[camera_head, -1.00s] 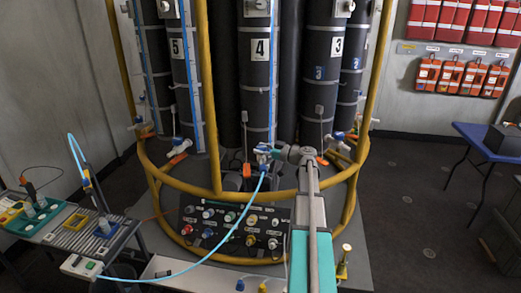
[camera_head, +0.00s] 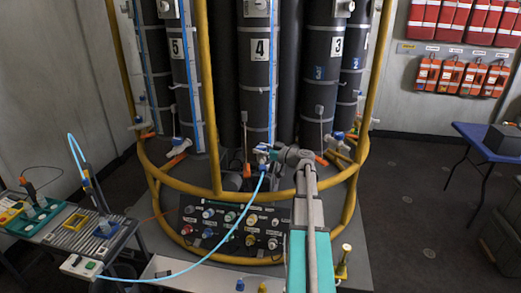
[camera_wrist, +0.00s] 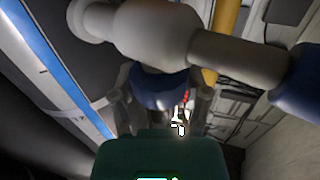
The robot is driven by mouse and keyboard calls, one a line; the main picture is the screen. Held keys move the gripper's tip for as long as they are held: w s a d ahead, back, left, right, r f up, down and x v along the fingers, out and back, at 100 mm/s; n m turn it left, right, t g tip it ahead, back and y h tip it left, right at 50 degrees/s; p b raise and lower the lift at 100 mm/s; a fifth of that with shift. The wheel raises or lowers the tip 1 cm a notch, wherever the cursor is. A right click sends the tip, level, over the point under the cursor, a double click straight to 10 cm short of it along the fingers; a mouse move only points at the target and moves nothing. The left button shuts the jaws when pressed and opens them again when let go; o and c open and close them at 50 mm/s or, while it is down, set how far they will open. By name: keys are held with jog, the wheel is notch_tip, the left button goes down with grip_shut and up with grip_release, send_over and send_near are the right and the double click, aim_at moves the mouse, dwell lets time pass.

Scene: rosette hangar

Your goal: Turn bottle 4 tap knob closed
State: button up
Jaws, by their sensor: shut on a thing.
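Bottle 4 (camera_head: 258,85) is a dark upright cylinder with a white "4" label, at the middle of the rack in the head view. Its tap is a grey pipe fitting low on its front; in the wrist view the tap body (camera_wrist: 155,32) crosses the top of the picture. The blue tap knob (camera_wrist: 160,90) sits below the tap body, between my two fingers. My gripper (camera_wrist: 161,105) is shut on this knob, and it also shows small at the tap in the head view (camera_head: 276,154). The knob's exact turn angle cannot be told.
A light blue hose (camera_head: 243,228) curves from the tap area down to the left bench (camera_head: 125,240). A yellow tube frame (camera_head: 235,195) rings the bottles. A labelled panel of several knobs (camera_head: 230,231) stands below. A blue table (camera_head: 476,133) is at the right.

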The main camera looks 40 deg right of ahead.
jog(key=o, duration=1.2)
jog(key=shift+c, duration=0.2)
jog(key=v, duration=1.2)
